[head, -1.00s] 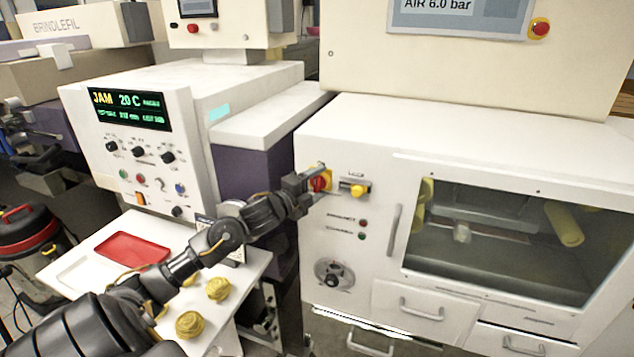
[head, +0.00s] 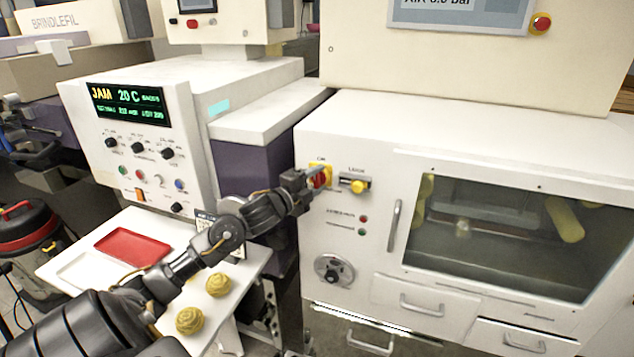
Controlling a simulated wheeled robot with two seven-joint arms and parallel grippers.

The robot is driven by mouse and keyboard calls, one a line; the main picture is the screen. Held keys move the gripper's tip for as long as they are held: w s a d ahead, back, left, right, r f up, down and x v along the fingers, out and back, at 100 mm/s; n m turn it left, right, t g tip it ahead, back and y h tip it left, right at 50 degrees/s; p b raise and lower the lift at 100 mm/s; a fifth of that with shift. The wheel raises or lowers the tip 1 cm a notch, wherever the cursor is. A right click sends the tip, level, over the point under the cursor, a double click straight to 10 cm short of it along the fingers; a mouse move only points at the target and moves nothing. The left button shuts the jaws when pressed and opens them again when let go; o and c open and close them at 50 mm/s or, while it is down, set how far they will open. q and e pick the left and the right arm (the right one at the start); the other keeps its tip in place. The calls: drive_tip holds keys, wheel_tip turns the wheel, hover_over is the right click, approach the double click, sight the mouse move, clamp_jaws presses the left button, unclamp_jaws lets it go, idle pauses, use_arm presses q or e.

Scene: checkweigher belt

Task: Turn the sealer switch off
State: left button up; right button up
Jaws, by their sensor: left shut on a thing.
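The sealer switch (head: 321,178) is a red rotary handle on a yellow plate, on the front of the white cabinet at its upper left. My left gripper (head: 313,180) reaches it from the left and is shut on the red handle. The fingers hide part of the handle, so its exact angle is hard to read. My right gripper is not in view.
A yellow knob on a grey latch (head: 357,185) sits just right of the switch. Red and green lamps (head: 363,225) and a round dial (head: 334,270) are below. A white side table (head: 75,270) holds a red tray (head: 132,248) and yellow-brown coils (head: 190,320).

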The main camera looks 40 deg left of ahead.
use_arm(q)
drive_tip(key=n+t+b, duration=0.1)
drive_tip(key=n, duration=0.2)
drive_tip(key=shift+f+b, duration=0.2)
drive_tip(key=shift+b, duration=0.1)
drive_tip(key=n+t+y, duration=0.1)
drive_tip(key=n, duration=0.2)
drive_tip(key=n+y+b, duration=0.1)
drive_tip(key=n, duration=0.1)
drive_tip(key=shift+r+n+t, duration=0.1)
drive_tip(key=shift+n+t, duration=0.3)
drive_tip(key=n+y, duration=0.1)
drive_tip(key=n, duration=0.2)
drive_tip(key=n+y, duration=0.1)
drive_tip(key=n, duration=0.2)
drive_tip(key=shift+t+y, duration=0.3)
drive_tip(key=shift+y, duration=0.1)
drive_tip(key=shift+n+y, duration=0.85)
drive_tip(key=shift+n, duration=0.75)
drive_tip(key=shift+n+y, duration=0.85)
drive_tip(key=shift+n, duration=0.75)
drive_tip(key=shift+n+g, duration=0.3)
drive_tip(key=shift+g, duration=0.1)
drive_tip(key=o, duration=1)
drive_tip(key=shift+r, duration=0.1)
